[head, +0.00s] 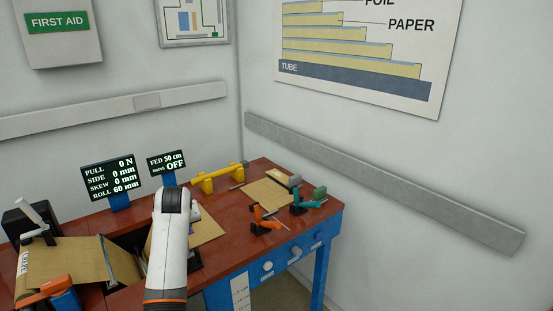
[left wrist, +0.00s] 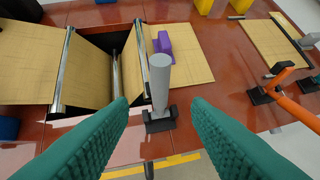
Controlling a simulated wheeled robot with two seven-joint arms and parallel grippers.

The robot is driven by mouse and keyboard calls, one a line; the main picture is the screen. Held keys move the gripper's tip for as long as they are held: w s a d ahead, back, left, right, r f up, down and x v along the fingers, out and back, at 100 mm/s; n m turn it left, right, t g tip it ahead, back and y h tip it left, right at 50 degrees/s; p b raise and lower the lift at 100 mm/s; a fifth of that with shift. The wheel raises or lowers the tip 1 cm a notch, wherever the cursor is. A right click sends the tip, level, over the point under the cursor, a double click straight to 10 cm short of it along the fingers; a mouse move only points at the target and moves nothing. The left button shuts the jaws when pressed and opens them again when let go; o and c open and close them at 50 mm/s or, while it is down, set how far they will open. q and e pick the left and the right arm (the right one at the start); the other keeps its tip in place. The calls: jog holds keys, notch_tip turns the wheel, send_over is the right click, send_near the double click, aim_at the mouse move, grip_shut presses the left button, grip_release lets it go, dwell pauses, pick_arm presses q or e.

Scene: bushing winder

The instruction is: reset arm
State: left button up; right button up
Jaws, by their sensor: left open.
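My left gripper (left wrist: 160,101) is open and empty in the left wrist view, with a teal ribbed pad on each side. Between and beyond the pads is a grey cylinder (left wrist: 159,80) at a black holder (left wrist: 158,122). I cannot tell whether the pads are level with the cylinder. In the head view a white arm of mine (head: 173,250) with an orange band reaches over the bench; its gripper is hidden. My right gripper is not in view.
The red-brown bench (head: 240,236) carries brown paper (head: 75,262), metal rollers, a purple block (left wrist: 165,43), a yellow stand (head: 217,178), an orange tool (head: 263,219) and a teal tool (head: 305,203). Displays (head: 113,178) read 0 N pull, 60 mm roll; another (head: 166,162) reads 50 cm fed, drive OFF.

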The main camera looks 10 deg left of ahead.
pick_arm(q)
jog(key=s+d+f+m, duration=0.2)
jog(key=s+d+f, duration=0.1)
jog(key=s+f, duration=0.4)
jog(key=s+d+f+m, duration=0.35)
jog(key=s+f, duration=0.25)
jog(key=s, duration=0.3)
jog(key=s+d+f+m+g+h, duration=0.1)
jog(key=s+d, duration=0.3)
jog(key=s, duration=0.4)
jog(key=s+d+m+g+h, duration=0.15)
jog(key=s+d, duration=0.25)
jog(key=s, duration=0.4)
jog(key=s+d+f+m+h, duration=0.1)
jog(key=s+d+m+h, duration=0.1)
jog(key=s+d, duration=0.35)
jog(key=s+a+f+g+b, duration=0.1)
jog(key=s+f, duration=0.1)
jog(key=f, duration=1.2)
jog(key=s+f+b, duration=0.1)
jog(key=s+f, duration=0.1)
jog(key=f, duration=1.2)
jog(key=s+a+f+g, duration=0.1)
jog(key=s+a+f, duration=0.2)
jog(key=s+f, duration=1.2)
jog(key=shift+s+f+b, duration=0.4)
jog(key=shift+f, duration=0.4)
jog(key=shift+a+g, duration=0.1)
jog(key=shift+g, duration=0.15)
jog(key=shift+c, duration=0.3)
